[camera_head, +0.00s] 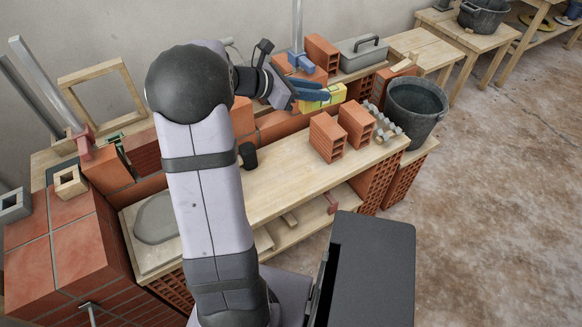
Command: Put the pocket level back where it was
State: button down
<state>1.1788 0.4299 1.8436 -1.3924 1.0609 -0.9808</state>
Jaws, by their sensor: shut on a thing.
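The pocket level (333,94) appears as a short yellow block, partly covered by the blue fingers. My gripper (314,92) is shut on it, reaching in from the left over the back part of the workbench. The level is held near the front of the rear shelf; I cannot tell whether it touches anything beneath it. Part of the level is hidden by the fingers.
Two hollow bricks (327,138) stand on the wooden bench top (285,178), with a grey bucket (415,108) to their right. A grey toolbox (362,53) and an orange brick (322,55) sit behind. The bench's middle front is clear.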

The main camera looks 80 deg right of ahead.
jog(key=w+a+f+n+t+h, duration=0.1)
jog(key=w+f+n+t+h, duration=0.1)
jog(key=f, duration=0.5)
jog(key=w+a+f+n+t+h, duration=0.1)
jog(key=w+a+f+n+t, duration=0.1)
jog(key=w+f, duration=0.3)
notch_tip(320, 180, down, 4)
jog(key=shift+a+r+n+t+h, duration=0.25)
jog(key=shift+n+t+h, duration=0.2)
jog(key=shift+n, duration=0.25)
jog(key=shift+f, duration=5)
jog(key=shift+f+b, duration=0.1)
jog(key=shift+b, duration=0.3)
jog(key=shift+f, duration=0.15)
jog(key=c, duration=1.5)
grip_release()
